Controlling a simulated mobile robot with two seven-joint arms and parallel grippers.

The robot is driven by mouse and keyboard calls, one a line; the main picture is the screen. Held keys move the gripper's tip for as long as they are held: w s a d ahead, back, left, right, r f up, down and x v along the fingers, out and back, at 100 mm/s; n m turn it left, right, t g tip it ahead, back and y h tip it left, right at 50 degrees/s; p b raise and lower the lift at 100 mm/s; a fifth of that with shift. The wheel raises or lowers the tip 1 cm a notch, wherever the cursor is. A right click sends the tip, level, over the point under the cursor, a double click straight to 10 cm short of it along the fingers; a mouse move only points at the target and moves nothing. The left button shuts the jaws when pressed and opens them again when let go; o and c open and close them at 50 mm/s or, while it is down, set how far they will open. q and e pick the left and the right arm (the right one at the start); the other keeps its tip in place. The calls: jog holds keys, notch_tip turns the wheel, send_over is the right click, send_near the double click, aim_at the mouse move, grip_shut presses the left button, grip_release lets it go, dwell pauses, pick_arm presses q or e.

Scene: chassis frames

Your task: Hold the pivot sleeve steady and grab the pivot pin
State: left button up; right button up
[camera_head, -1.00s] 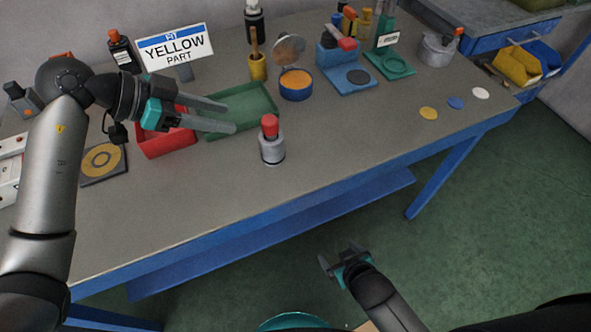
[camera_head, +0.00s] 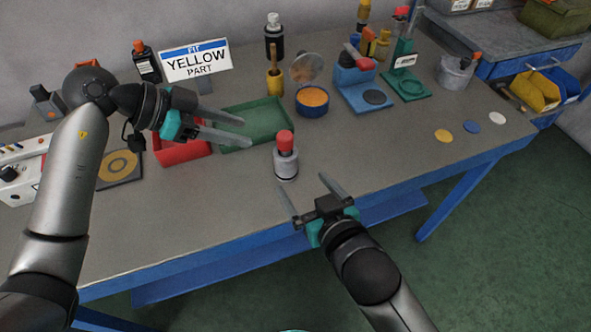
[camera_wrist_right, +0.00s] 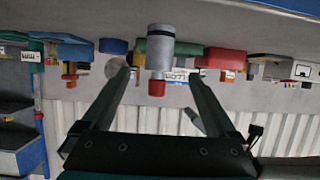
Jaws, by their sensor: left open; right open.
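The pivot sleeve (camera_head: 286,164) is a grey cylinder with a dark band, standing upright on the bench near its front edge. The pivot pin's red head (camera_head: 285,140) sticks out of its top. Both also show in the right wrist view, where the sleeve (camera_wrist_right: 160,48) and red head (camera_wrist_right: 157,88) appear upside down between the fingers. My left gripper (camera_head: 242,131) is open and empty over the green tray, to the left of the sleeve. My right gripper (camera_head: 302,200) is open and empty at the bench's front edge, just in front of the sleeve and apart from it.
A green tray (camera_head: 272,115) and a red bin (camera_head: 180,155) lie behind and left. A blue tin (camera_head: 312,108), a blue fixture (camera_head: 362,97) and a green stand (camera_head: 408,88) stand farther back. A yellow-part sign (camera_head: 195,60) stands at the wall. The front right of the bench is mostly clear.

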aim_at(281, 155)
jog(key=x, duration=1.4)
jog(key=shift+w+f, duration=0.2)
jog(key=shift+w, duration=0.05)
